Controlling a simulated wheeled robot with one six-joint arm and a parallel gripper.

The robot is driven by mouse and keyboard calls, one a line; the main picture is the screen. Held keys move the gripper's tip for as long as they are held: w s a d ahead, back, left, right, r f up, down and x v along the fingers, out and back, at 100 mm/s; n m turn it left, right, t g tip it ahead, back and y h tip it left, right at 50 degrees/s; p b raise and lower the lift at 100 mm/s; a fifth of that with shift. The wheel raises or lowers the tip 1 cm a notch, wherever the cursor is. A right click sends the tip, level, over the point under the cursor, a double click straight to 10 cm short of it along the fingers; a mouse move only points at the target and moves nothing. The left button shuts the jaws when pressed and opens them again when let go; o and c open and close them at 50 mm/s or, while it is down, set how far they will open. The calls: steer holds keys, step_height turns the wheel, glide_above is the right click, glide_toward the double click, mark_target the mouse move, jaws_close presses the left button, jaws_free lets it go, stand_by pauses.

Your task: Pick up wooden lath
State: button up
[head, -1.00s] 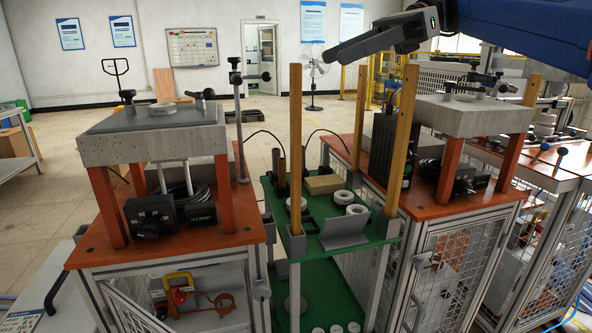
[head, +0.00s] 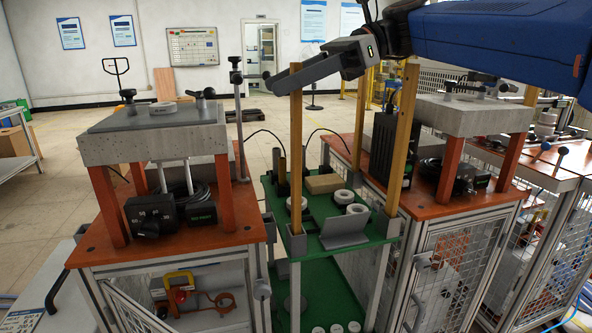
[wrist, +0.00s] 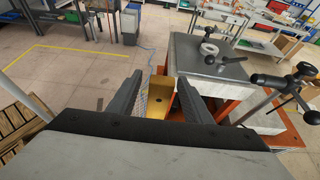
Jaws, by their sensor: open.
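The wooden laths stand upright at the corners of a green-shelved cart. The front-left lath (head: 296,165) rises from a grey corner socket, and the front-right lath (head: 402,140) stands to its right. My gripper (head: 276,84) is open and empty, with its fingers at the height of the front-left lath's top. In the wrist view, a tan wooden piece (wrist: 187,102), apparently this lath, shows between the open fingers (wrist: 160,80), nearer the right one. I cannot tell whether a finger touches it.
The cart's green shelf (head: 320,205) carries white rings, a tan block and a grey angled plate (head: 343,232). A heater station (head: 150,135) with a clamp post (head: 238,110) stands close on the left. Another station (head: 470,118) stands on the right.

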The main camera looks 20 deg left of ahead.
steer(key=shift+x, duration=1.05)
steer(key=shift+c, duration=0.6)
jaws_close()
steer(key=shift+r, duration=0.15)
step_height(320, 180, up, 17)
steer(key=shift+r, duration=0.1)
